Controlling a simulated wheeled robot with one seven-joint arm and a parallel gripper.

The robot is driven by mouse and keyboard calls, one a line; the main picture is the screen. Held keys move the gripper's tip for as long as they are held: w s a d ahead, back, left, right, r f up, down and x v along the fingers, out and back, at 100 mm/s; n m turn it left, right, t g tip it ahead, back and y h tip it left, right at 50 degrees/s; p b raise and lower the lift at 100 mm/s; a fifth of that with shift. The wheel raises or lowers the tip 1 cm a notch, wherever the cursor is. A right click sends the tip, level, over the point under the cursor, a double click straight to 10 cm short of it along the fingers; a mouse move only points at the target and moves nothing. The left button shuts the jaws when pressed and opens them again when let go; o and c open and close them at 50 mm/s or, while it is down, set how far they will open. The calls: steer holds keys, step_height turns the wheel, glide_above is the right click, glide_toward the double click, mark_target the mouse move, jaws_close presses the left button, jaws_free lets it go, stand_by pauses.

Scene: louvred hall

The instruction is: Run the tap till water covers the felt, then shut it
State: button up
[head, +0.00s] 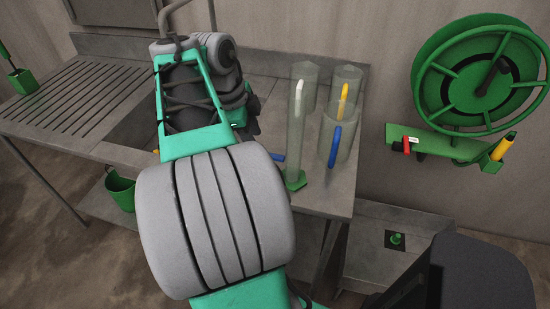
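A grey tap pipe (176,12) rises behind my arm at the top; its handle and lower parts are hidden. A tall clear cylinder (297,130) with a green foot stands on the right part of the sink bench. A white felt-like pen (299,90) is inside it, high up. Two wider clear cylinders stand to its right, one with a yellow pen (343,97), the other with a blue pen (335,143). I cannot make out any water. My arm reaches over the sink; dark parts near its end show, but my gripper's fingers are hidden behind it.
The sink basin (134,133) is mostly covered by my arm, with a ribbed drainboard (65,98) to its left. A green hose reel (480,80) and green shelf (440,148) are on the right wall.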

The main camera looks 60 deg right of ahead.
steer(key=s+d+f+b, duration=0.1)
steer(key=f+b, duration=0.2)
steer(key=s+d+f+m+b, duration=0.1)
steer(key=f+b, duration=0.2)
steer(key=s+d+f+m+b, duration=0.1)
steer(key=f+b, duration=0.2)
steer(key=shift+s+d+f, duration=0.2)
steer(key=shift+s+d, duration=0.15)
steer(key=shift+s, duration=0.05)
steer(key=shift+r, duration=0.1)
steer(key=shift+c, duration=0.2)
jaws_close()
stand_by(1.1)
